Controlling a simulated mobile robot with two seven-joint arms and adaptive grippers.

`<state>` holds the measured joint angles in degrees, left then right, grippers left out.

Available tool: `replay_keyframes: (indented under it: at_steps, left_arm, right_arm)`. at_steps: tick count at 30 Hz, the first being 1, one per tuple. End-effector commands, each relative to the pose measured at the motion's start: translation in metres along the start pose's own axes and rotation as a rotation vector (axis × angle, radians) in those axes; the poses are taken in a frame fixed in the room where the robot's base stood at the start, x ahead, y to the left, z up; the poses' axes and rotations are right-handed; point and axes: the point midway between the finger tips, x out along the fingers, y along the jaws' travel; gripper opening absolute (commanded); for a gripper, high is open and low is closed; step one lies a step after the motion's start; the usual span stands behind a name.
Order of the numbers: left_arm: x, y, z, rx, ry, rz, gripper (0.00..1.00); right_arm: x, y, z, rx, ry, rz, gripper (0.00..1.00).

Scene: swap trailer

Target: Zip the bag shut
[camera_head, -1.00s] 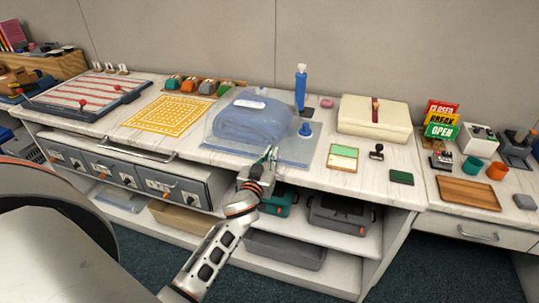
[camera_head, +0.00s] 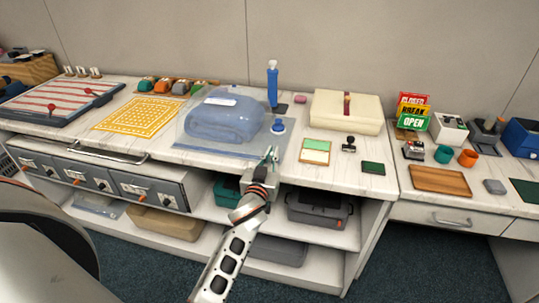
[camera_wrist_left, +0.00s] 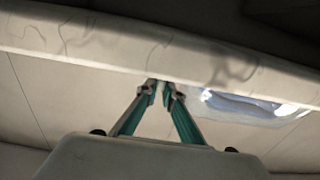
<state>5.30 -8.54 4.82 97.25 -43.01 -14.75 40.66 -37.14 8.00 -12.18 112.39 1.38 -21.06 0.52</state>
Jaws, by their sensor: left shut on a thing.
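The clear plastic bag (camera_head: 188,143) lies flat on the counter, with a bulky folded blue item (camera_head: 222,117) inside and a white label on top. A round blue cap (camera_head: 278,126) sits on its right part. My left gripper (camera_head: 270,156) is at the bag's front edge, close to its front right corner. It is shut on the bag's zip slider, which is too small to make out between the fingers. In the left wrist view the fingertips (camera_wrist_left: 166,87) are close together beside the counter edge, and the glossy bag (camera_wrist_left: 255,108) shows to the right. My right gripper is not in view.
A blue pump (camera_head: 272,85) stands behind the bag. A cream case (camera_head: 330,117) and a green-and-cream pad (camera_head: 316,150) lie to the right. A yellow patterned mat (camera_head: 135,117) lies to the left. Drawers and a shelf with bins are below the counter edge.

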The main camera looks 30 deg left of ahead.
Motion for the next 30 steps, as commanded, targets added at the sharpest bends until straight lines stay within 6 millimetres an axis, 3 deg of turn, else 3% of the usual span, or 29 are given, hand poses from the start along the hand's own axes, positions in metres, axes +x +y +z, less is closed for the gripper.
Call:
replay_keyframes:
  at_steps: [7,10,22,30]
  left_arm:
    - [0.000,0.003,-0.001,-0.004,0.002,0.005,0.00]
    - [0.000,0.003,-0.001,-0.004,0.002,0.006,0.25]
    - [-0.005,0.002,0.001,-0.003,-0.001,0.003,0.25]
    - [-0.044,0.002,0.001,-0.004,-0.001,0.004,0.25]
  right_arm:
    - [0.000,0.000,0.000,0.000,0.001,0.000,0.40]
    - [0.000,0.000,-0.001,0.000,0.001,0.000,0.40]
    - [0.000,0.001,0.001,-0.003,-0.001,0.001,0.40]
    - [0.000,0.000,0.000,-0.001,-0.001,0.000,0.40]
